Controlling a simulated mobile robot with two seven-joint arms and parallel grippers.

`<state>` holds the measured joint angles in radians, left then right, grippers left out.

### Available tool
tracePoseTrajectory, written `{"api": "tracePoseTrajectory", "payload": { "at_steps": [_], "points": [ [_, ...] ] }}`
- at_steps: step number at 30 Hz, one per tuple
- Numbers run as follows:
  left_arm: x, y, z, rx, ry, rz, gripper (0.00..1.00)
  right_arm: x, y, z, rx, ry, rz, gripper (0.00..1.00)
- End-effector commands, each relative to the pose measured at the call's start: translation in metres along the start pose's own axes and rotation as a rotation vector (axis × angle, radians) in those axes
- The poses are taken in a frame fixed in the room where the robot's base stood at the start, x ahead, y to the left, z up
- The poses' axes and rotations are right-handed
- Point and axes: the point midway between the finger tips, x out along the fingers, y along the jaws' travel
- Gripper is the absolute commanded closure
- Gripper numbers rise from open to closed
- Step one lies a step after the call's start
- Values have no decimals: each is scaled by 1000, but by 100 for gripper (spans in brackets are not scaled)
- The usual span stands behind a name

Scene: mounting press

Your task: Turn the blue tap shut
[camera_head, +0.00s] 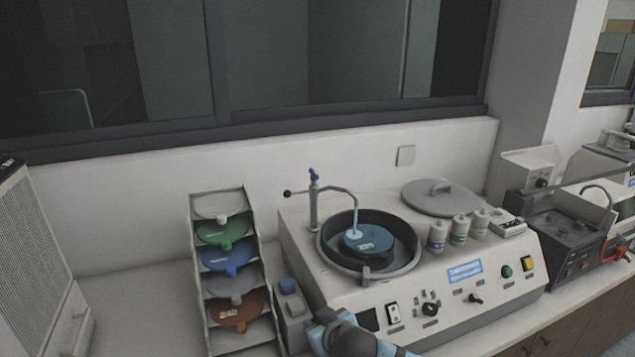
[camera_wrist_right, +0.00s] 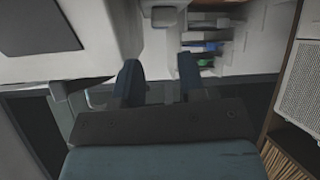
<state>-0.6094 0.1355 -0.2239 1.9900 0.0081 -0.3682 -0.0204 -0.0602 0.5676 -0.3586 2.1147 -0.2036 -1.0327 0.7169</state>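The blue tap (camera_head: 313,174) is a small blue handle on top of a thin grey upright pipe, in the head view. A curved spout runs from the pipe over the round dark bowl (camera_head: 327,257) of the white machine. The spout's end is pale blue above a blue disc (camera_head: 370,241); I cannot tell if water runs. My right gripper (camera_head: 325,317) is low in front of the machine, below and apart from the tap. In the right wrist view, its two fingers (camera_wrist_right: 160,78) stand apart with nothing seen between them. The tap is not identifiable there. My left gripper is not in view.
A rack (camera_head: 196,250) of coloured discs stands left of the machine. A grey lid (camera_head: 441,196) and several small bottles (camera_head: 460,229) sit on the machine's right. The space above the tap is clear.

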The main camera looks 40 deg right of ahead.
Motion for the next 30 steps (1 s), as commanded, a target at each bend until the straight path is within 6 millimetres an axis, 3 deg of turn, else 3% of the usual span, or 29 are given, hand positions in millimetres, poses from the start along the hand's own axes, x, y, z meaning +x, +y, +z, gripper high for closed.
{"api": "tracePoseTrajectory", "payload": {
  "at_steps": [1,5,9,15,18,23,30],
  "points": [
    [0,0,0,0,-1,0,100,1,12,-22,11,28,38,63],
    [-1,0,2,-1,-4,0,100,15,40,-68,49,131,93,63],
    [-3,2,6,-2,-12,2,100,35,79,-132,84,292,118,63],
    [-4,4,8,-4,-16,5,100,44,136,-213,129,478,129,63],
    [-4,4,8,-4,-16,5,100,44,151,-231,143,519,127,63],
    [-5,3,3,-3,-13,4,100,50,158,-244,152,535,125,63],
    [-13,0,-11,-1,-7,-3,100,86,165,-267,152,533,127,63]
  ]
}}
